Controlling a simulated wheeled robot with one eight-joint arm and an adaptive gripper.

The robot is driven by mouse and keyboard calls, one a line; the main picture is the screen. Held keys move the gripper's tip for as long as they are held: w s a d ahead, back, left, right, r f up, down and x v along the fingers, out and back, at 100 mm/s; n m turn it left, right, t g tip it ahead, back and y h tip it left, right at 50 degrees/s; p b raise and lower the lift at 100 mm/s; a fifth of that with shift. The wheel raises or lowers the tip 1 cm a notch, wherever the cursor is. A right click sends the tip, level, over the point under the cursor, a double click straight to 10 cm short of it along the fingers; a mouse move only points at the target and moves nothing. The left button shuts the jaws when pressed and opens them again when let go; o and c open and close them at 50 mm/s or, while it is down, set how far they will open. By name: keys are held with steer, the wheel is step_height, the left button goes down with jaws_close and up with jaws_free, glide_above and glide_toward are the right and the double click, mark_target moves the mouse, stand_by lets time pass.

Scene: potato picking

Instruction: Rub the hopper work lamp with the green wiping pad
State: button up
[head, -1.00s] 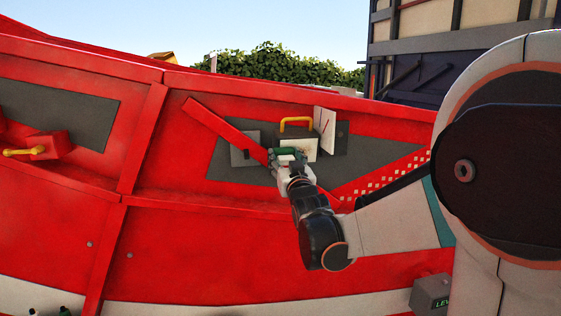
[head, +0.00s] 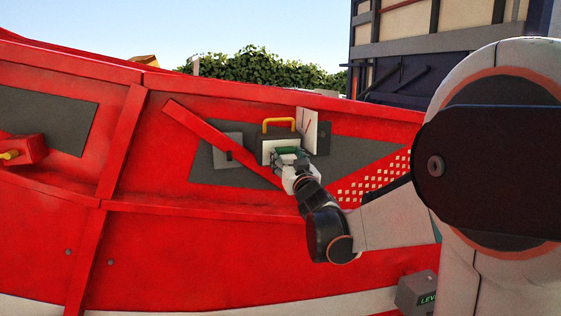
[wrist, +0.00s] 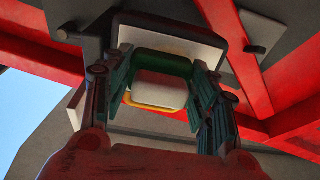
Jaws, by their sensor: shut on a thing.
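The hopper work lamp (head: 266,146) is a boxy unit with a pale front and a yellow handle on top, mounted on the red hopper wall. My gripper (head: 289,160) is in front of its lower right part, shut on the green wiping pad (head: 287,150). In the wrist view, the pad (wrist: 150,67) sits between my gripper's fingers (wrist: 160,85), with a pale block in front of it. The lamp's pale face (wrist: 190,46) is right behind the pad. The pad and gripper hide part of the lamp; I cannot tell whether pad and lamp touch.
A white plate (head: 309,128) stands out beside the lamp on the right. A slanted red bar (head: 215,138) lies on its left, and a grey plate (head: 226,150) is on the wall. A grey lever box (head: 417,292) is at lower right.

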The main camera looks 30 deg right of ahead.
mark_target(297, 157)
steer(key=shift+s+d+b, duration=0.15)
steer(key=shift+s+d, duration=0.05)
steer(key=shift+d, duration=0.55)
steer(key=shift+s+d+b, duration=0.15)
steer(key=shift+s+d, duration=0.05)
steer(key=shift+d, duration=0.5)
steer(key=shift+a, duration=0.1)
steer(key=shift+w+a, duration=0.1)
steer(key=shift+a, duration=0.4)
